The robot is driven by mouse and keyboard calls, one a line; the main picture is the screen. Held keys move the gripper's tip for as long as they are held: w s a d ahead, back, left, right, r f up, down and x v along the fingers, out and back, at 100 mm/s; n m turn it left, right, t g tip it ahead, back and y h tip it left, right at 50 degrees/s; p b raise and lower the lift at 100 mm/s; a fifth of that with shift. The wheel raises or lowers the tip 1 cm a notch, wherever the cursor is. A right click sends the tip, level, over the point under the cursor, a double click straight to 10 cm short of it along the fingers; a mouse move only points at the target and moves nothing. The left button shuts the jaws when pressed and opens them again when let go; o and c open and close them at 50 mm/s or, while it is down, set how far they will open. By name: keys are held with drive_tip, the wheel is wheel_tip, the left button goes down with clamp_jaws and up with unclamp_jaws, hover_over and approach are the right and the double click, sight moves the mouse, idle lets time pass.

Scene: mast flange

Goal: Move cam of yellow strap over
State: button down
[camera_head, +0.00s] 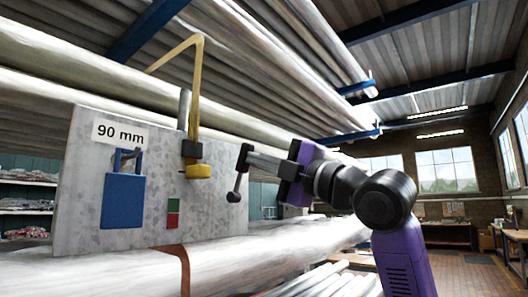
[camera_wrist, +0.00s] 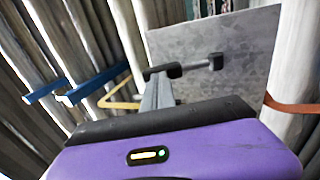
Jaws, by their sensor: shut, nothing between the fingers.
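The yellow strap (camera_head: 194,100) runs over the pipes and hangs down the front of a grey metal plate (camera_head: 95,215). A black block (camera_head: 191,149) with a yellow round part (camera_head: 199,171) sits at its lower end; I cannot tell which part is the cam. My gripper (camera_head: 246,157) is shut and empty, to the right of the strap end and apart from it in the picture. A short rod with a dark knob (camera_head: 234,197) hangs by my fingertips; I cannot tell if they touch. In the wrist view, my gripper (camera_wrist: 162,71) shows before the plate (camera_wrist: 245,45), with part of the strap (camera_wrist: 117,103) at left.
The plate bears a "90 mm" label (camera_head: 119,133), a blue box (camera_head: 123,200) with a grey lever, and a red and green marker (camera_head: 173,213). Large pipes (camera_head: 250,258) lie below and above. Blue rack arms (camera_wrist: 92,86) stick out at left in the wrist view.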

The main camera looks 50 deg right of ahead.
drive_tip(key=shift+w+r+g+p, duration=0.3)
drive_tip(key=shift+w+r, duration=0.2)
drive_tip(key=shift+w, duration=0.25)
drive_tip(key=shift+w+r+g+p, duration=0.2)
drive_tip(key=shift+w+r+p, duration=0.1)
drive_tip(key=shift+w+r, duration=0.3)
drive_tip(key=shift+w, duration=0.15)
drive_tip(key=shift+a, duration=0.1)
